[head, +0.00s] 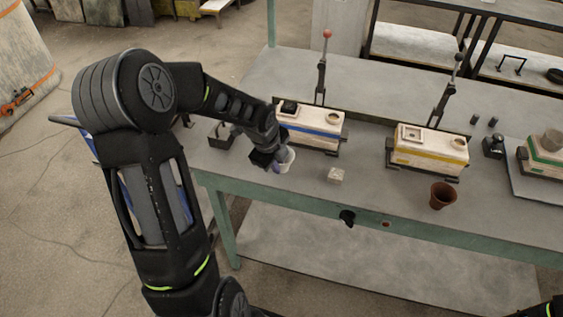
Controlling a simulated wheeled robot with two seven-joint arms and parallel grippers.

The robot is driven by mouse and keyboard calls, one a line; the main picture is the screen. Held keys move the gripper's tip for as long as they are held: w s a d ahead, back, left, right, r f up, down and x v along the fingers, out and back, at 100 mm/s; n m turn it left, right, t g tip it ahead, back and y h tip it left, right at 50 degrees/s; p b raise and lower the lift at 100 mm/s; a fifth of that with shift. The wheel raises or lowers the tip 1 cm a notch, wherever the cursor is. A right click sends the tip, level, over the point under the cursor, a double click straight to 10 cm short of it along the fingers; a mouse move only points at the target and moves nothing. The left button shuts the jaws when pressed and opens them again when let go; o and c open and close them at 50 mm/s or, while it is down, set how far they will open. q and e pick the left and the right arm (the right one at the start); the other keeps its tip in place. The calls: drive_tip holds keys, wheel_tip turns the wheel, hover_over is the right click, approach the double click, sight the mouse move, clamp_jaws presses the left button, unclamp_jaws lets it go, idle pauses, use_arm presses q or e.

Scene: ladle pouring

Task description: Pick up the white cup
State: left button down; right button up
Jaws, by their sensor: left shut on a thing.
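The white cup (288,160) is at the front left of the table, close to the front edge. My left gripper (276,165) comes in from the left and is shut on the cup, whose left side it partly hides. I cannot tell whether the cup touches the tabletop or is just above it. My right gripper is not in view; only a small dark part of my right arm shows at the bottom right corner.
On the green-edged table (365,200) stand a blue-striped box (318,138), a yellow-striped box (425,159), a small pale block (335,175) and a brown pot (442,195). Levers rise behind both boxes. A green-striped box (543,163) is at the right.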

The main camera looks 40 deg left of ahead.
use_arm(q)
wheel_tip(320, 180, up, 10)
drive_tip(key=shift+f+b, duration=0.1)
drive_tip(key=shift+b, duration=0.3)
idle(0.6)
